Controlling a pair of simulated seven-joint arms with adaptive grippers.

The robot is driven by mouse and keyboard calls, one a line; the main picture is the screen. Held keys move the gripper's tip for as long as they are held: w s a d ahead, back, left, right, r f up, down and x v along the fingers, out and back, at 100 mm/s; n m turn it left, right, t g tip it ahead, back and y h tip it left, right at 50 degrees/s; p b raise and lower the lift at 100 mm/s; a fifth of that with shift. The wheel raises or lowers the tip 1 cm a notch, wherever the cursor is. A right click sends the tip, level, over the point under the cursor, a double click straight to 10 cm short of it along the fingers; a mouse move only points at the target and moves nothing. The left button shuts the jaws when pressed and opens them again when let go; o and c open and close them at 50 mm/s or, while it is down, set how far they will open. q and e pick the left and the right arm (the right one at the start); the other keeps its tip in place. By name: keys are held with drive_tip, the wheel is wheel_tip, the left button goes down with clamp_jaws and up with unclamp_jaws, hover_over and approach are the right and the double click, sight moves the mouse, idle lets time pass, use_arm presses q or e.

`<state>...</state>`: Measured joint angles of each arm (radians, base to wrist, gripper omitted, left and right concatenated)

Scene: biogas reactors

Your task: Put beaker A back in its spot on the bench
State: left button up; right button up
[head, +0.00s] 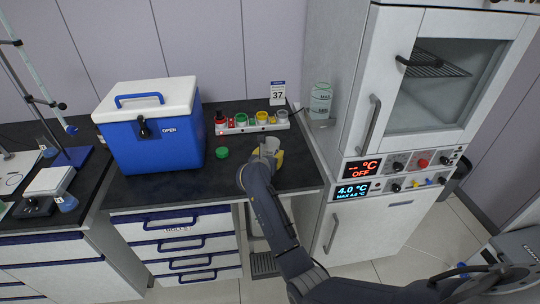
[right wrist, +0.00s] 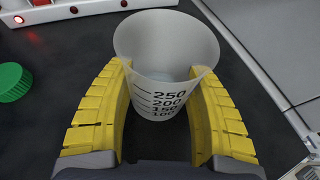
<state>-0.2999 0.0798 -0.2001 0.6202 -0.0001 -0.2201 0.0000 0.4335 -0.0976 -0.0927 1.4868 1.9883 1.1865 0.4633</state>
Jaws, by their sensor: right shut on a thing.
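A translucent white beaker (right wrist: 165,60) with black volume marks up to 250 is between the yellow fingers of my right gripper (right wrist: 163,105). The fingers press on both sides of its wall. It is upright and looks empty; no letter A shows on it. In the head view the beaker (head: 270,145) is over the right part of the dark bench (head: 205,182), partly hidden by my right gripper (head: 266,156). I cannot tell whether its base touches the bench. My left gripper is not in view.
A green cap (head: 222,153) lies left of the beaker. Behind stand a white rack (head: 252,128) with coloured caps and a card marked 37 (head: 278,93). A blue cooler (head: 150,125) stands left. A glass bottle (head: 320,100) and a white cabinet (head: 345,185) are right.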

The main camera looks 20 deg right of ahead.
sight(270, 152)
drive_tip(key=o, duration=1.4)
drive_tip(key=shift+v, duration=2.8)
drive_tip(key=shift+r, duration=0.1)
